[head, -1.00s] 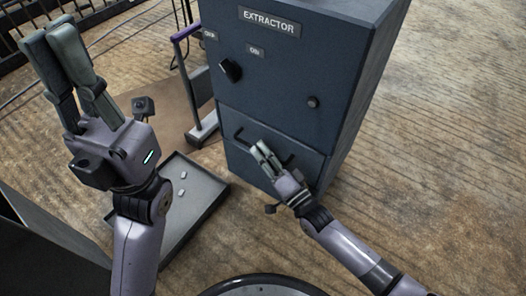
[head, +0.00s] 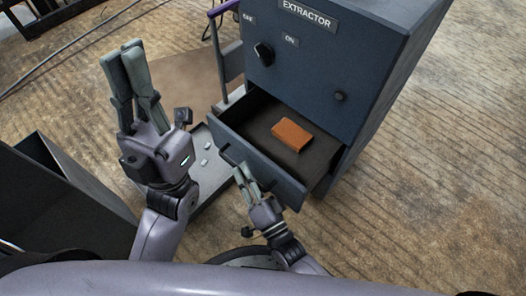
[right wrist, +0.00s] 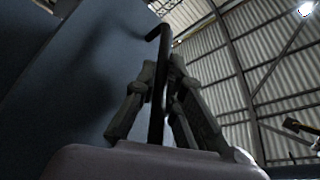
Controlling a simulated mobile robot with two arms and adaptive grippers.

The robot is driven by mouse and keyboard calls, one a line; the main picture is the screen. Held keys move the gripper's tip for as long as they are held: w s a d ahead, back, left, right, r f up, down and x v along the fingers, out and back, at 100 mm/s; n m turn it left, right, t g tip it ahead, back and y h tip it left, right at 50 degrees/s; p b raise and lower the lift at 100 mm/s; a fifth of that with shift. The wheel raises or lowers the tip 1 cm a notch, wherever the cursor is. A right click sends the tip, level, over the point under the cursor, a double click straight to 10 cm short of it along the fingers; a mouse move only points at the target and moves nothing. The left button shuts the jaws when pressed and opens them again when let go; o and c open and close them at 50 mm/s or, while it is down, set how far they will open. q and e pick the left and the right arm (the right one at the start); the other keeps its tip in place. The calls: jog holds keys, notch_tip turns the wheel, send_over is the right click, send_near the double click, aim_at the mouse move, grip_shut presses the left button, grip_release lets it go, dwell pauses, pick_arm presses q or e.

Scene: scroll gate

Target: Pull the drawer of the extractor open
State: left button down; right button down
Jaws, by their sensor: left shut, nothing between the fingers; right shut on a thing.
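The extractor (head: 315,65) is a dark blue cabinet with its name plate on the upper front. Its drawer (head: 262,155) at the bottom stands well open, and an orange-brown block (head: 292,135) lies inside. My right gripper (head: 243,172) is at the drawer's front, shut on the dark bar handle (right wrist: 157,92), which passes between its fingers in the right wrist view. In the head view the gripper hides part of the handle. My left gripper (head: 122,55) is shut and empty, raised to the left of the extractor, with its fingers pointing up.
A grey floor tray (head: 212,178) with small pale pieces lies left of the drawer, partly behind my left arm. A dark open bin (head: 75,195) stands at the left. A black knob (head: 264,53) sits on the extractor's front. The floor at right is clear.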

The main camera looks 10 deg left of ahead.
jog(key=s+a, duration=0.3)
jog(key=s, duration=0.2)
jog(key=shift+a, duration=0.25)
jog(key=shift+f, duration=0.1)
jog(key=c, duration=1.7)
grip_release()
jog(key=shift+w, duration=0.1)
jog(key=v, duration=1.2)
jog(key=shift+d, duration=0.1)
